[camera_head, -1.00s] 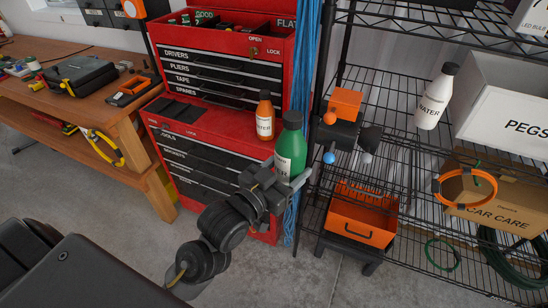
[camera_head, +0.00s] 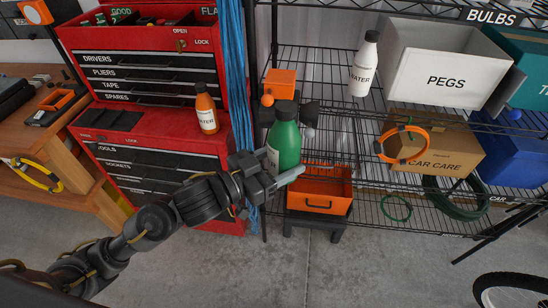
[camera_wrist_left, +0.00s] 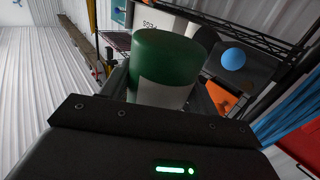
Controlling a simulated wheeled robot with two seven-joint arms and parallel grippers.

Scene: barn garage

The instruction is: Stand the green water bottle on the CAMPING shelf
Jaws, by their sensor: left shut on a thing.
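The green water bottle (camera_head: 285,146) with a dark cap and white label is upright in my left gripper (camera_head: 273,180), which is shut on it. It is held in the air in front of the left end of the wire shelving (camera_head: 340,139), clear of the shelves. In the left wrist view the green bottle (camera_wrist_left: 165,62) fills the space between the fingers. No CAMPING label is readable in these frames. My right gripper is not in view.
A white water bottle (camera_head: 363,66) stands on the shelving, left of the PEGS box (camera_head: 440,75). An orange block (camera_head: 279,83) is behind the held bottle. An orange bin (camera_head: 322,204) sits below. An orange bottle (camera_head: 206,112) stands on the red tool chest (camera_head: 165,130).

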